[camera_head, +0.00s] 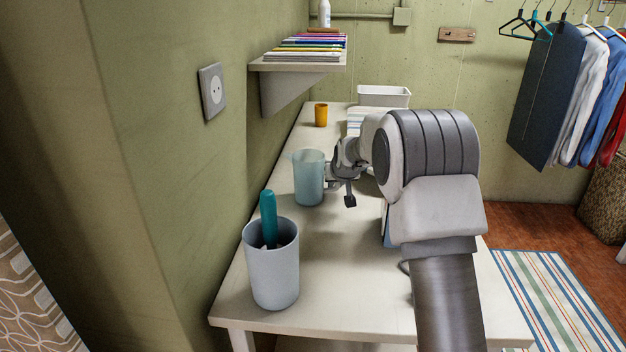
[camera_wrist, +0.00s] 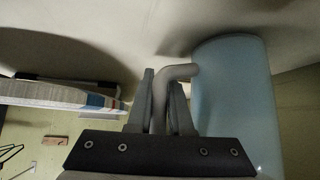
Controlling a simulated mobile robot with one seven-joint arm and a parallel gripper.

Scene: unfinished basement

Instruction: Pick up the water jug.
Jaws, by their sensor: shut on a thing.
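The water jug (camera_head: 308,178) is a translucent pale blue jug on the white table in the head view, close to the wall. In the wrist view the jug (camera_wrist: 232,100) fills the right side, with its grey curved handle (camera_wrist: 180,72) reaching left. My gripper (camera_wrist: 165,105) is shut on that handle, with one finger on each side of it. In the head view my gripper (camera_head: 338,180) is at the jug's right side, partly hidden by my arm. The jug looks upright. I cannot tell whether its base touches the table.
A grey bin (camera_head: 272,275) with a teal stick (camera_head: 268,215) stands nearer on the white table (camera_head: 340,285). An orange cup (camera_head: 321,115) and a white container (camera_head: 384,96) are farther back. A wall shelf (camera_head: 300,66) holds a colourful stack. My arm hides part of the table's right side.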

